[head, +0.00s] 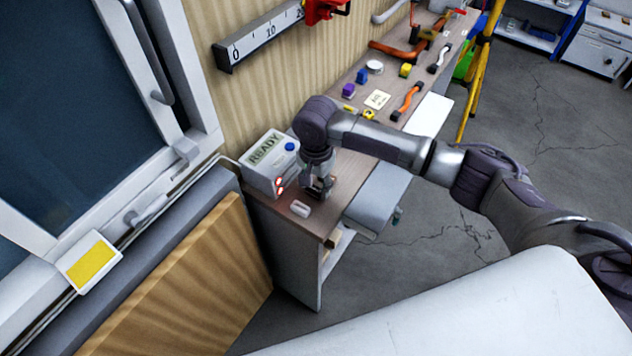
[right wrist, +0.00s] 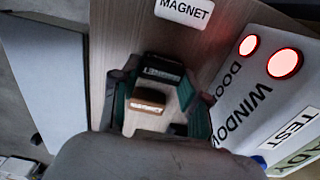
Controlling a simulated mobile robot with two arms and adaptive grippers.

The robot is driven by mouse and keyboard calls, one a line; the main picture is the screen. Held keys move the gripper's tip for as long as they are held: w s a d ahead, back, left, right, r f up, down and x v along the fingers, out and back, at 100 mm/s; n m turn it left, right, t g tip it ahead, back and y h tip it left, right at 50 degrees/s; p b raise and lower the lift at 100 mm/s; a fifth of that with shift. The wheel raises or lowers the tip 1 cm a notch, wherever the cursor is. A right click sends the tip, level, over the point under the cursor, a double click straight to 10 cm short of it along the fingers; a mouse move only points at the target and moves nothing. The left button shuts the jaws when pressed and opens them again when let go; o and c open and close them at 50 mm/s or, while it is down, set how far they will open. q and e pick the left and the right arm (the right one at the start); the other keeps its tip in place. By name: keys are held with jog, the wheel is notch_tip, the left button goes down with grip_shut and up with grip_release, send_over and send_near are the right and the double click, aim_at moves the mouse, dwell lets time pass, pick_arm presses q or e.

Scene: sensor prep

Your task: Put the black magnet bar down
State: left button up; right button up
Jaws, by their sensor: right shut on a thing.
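The black magnet bar (right wrist: 163,68) shows in the right wrist view between my right gripper's fingers, with pale lettering on its side. My right gripper (right wrist: 157,100) is shut on it. In the head view my right gripper (head: 318,188) points down close over the near end of the bench, beside the grey-white sensor box, and largely hides the bar. A small brown-topped block (right wrist: 148,99) also shows between the fingers; I cannot tell whether it is part of the bar. Whether the bar touches the bench top is unclear. My left gripper is not in view.
The sensor box (head: 268,163) reads READY, with a blue button and two lit red lamps. A white MAGNET label (right wrist: 183,11) lies on the bench (head: 344,172). Tools and small blocks lie farther along it. A window (head: 75,105) is at left.

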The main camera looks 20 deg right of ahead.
aim_at(316, 187)
jog(key=o, duration=1.1)
jog(key=shift+f, duration=0.15)
notch_tip(316, 187, up, 12)
jog(key=shift+r+b, duration=0.2)
jog(key=shift+b, duration=0.3)
